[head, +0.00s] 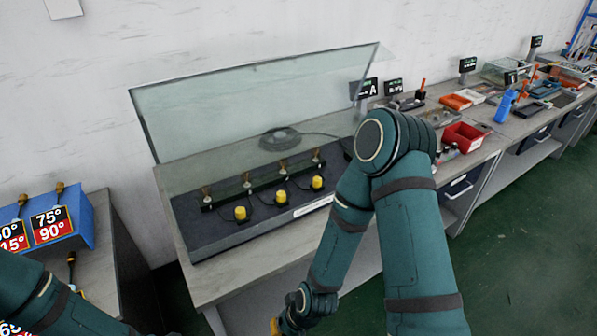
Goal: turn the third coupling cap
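Three yellow caps stand in a slanted row on the dark mat of the bench: the left one (240,213), the middle one (281,197) and the right one (317,183). Behind them is a dark rail (265,184) with several brass-coloured fittings on it. I cannot tell which one counts as the third coupling cap. My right arm crosses in front of the bench, bending down to the bottom edge, where a small yellow-orange patch shows at its end. My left arm shows only at the lower left corner. Neither gripper's fingers show, and neither arm touches the caps.
A tilted glass guard (250,100) stands over the bench. A blue box with angle labels (68,215) is on the left table. Green floor is clear at right.

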